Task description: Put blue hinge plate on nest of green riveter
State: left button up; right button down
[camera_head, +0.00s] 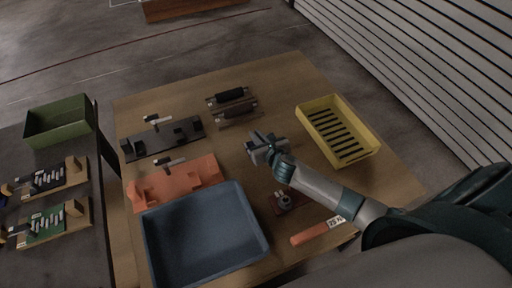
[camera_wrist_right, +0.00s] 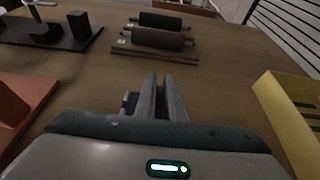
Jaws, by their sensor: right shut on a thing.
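My right gripper (camera_head: 258,148) is above the middle of the wooden table. In the right wrist view its two fingers (camera_wrist_right: 166,98) are close together, shut on a small part. A dark bluish bit of the part (camera_wrist_right: 129,102) shows left of the fingers; most of it is hidden. A fixture with a green plate (camera_head: 45,225) on a wooden base is on the dark table at the left. It is the only green fixture I see, but its nest is too small to make out. My left gripper is not in view.
A blue tray (camera_head: 262,240) and an orange fixture (camera_head: 208,170) are left of my right arm. A black fixture (camera_head: 165,139) and wooden racks with dark rollers (camera_head: 232,96) lie farther back. A yellow bin (camera_head: 371,148) is at right, a green bin (camera_head: 58,133) at far left.

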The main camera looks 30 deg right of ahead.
jog(key=shift+r, duration=0.75)
notch_tip(320, 180, up, 2)
jog(key=shift+r+b, duration=0.2)
jog(key=shift+b, duration=0.15)
jog(key=s+d+r+b, duration=0.2)
jog(key=s+d+r, duration=0.5)
jog(key=s, duration=0.2)
jog(key=shift+s+b, duration=0.2)
jog(key=shift+b, duration=0.2)
jog(key=s+a+r+b, duration=0.1)
jog(key=a+r+b, duration=0.1)
jog(key=a, duration=0.7)
jog(key=s+a+r+b, duration=0.1)
jog(key=a+r+b, duration=0.1)
jog(key=a, duration=0.7)
jog(key=shift+s+r+n+y, duration=0.3)
jog(key=shift+r+y, duration=0.1)
jog(key=shift+r, duration=0.35)
